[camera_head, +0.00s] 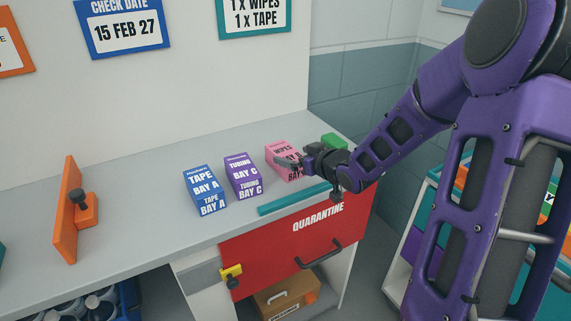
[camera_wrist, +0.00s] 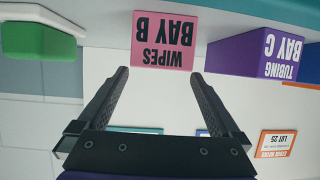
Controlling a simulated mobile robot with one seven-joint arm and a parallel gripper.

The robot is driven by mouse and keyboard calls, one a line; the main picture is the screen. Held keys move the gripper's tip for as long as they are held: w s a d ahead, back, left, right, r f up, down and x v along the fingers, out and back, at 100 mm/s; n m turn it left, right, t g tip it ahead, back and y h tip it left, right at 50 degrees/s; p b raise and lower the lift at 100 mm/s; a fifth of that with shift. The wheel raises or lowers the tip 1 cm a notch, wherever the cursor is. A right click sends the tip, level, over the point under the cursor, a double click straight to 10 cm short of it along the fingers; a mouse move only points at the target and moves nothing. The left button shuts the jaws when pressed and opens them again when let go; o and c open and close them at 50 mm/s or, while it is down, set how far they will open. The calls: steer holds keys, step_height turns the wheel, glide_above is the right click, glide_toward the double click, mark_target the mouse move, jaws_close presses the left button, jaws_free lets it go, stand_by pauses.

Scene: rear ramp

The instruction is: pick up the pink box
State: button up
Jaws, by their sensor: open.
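The pink box (camera_head: 281,157), marked "WIPES BAY B", stands on the grey counter, partly hidden behind my gripper in the head view. In the wrist view the pink box (camera_wrist: 163,40) appears upside down, just beyond the fingertips and roughly centred between them. My gripper (camera_head: 291,162) is at the end of my purple arm, in front of the box. In the wrist view my gripper (camera_wrist: 162,78) has its two dark fingers spread apart with nothing between them.
A purple box (camera_head: 241,176) and a blue box (camera_head: 204,188) stand left of the pink one. A green item (camera_head: 333,141) is at its right. A teal strip (camera_head: 292,199) lies along the counter's front, above a red drawer (camera_head: 300,241). An orange bracket (camera_head: 70,215) stands far left.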

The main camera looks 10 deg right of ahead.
mark_target(285, 151)
steer(key=shift+b+x, duration=0.7)
steer(key=shift+x, duration=2)
steer(key=shift+r, duration=0.1)
steer(key=c, duration=1.4)
steer(key=shift+r, duration=0.1)
